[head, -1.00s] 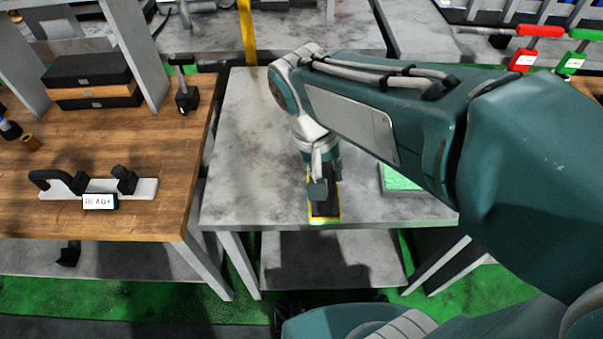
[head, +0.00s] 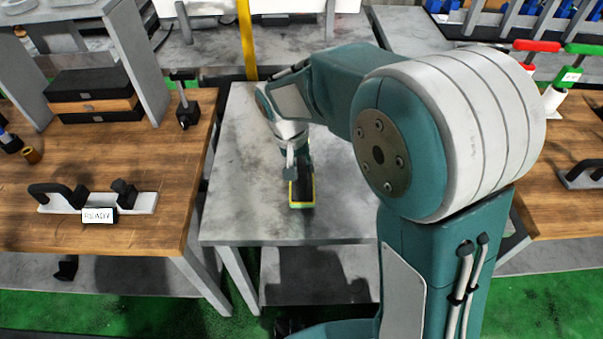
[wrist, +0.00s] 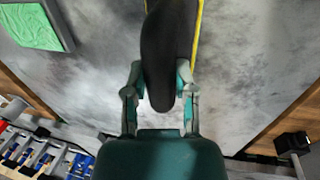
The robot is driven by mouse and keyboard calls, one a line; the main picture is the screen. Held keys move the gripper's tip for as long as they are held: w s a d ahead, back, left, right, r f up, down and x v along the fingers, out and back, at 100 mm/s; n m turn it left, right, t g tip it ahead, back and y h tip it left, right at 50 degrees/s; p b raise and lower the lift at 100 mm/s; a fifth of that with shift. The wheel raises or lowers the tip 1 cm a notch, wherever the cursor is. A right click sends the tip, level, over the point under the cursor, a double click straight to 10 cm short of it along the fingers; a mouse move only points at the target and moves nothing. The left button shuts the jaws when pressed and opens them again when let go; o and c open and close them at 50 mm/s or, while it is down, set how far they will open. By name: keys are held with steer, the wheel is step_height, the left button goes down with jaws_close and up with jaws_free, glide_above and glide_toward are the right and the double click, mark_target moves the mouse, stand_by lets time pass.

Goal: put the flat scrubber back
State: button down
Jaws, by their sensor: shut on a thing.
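The flat scrubber (head: 301,192) has a black top and handle with a yellow and green edge below. In the head view it is over the front half of the grey metal table (head: 235,215). My gripper (head: 292,160) is above it and shut on its handle. In the wrist view my two fingers (wrist: 160,78) sit on either side of the black handle (wrist: 168,45), and a yellow edge shows along its right. I cannot tell whether the scrubber touches the tabletop or hangs just above it.
A tray with a green cloth (wrist: 30,25) lies on the metal table; my arm hides it in the head view. A wooden bench (head: 60,170) on the left holds a black-handled fixture (head: 145,203) with a white label. The table's left part is clear.

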mark_target(291, 185)
steer(key=x, duration=0.3)
steer(key=shift+w+a+f, duration=0.1)
steer(key=shift+a+f, duration=0.1)
steer(key=shift+a, duration=0.15)
steer(key=shift+c, duration=2.2)
jaws_free()
steer(key=v, duration=1.2)
steer(key=s+d+r+t+y, duration=0.1)
steer(key=s+d+r+t, duration=0.1)
steer(key=s+d, duration=0.5)
steer(key=s+d+r+t+y, duration=0.1)
steer(key=s+d+r+t, duration=0.1)
steer(key=s+d, duration=0.6)
steer(key=s+t, duration=0.1)
steer(key=s, duration=0.3)
steer(key=shift+r+t, duration=0.3)
steer(key=shift+r, duration=0.1)
steer(key=shift+d, duration=0.1)
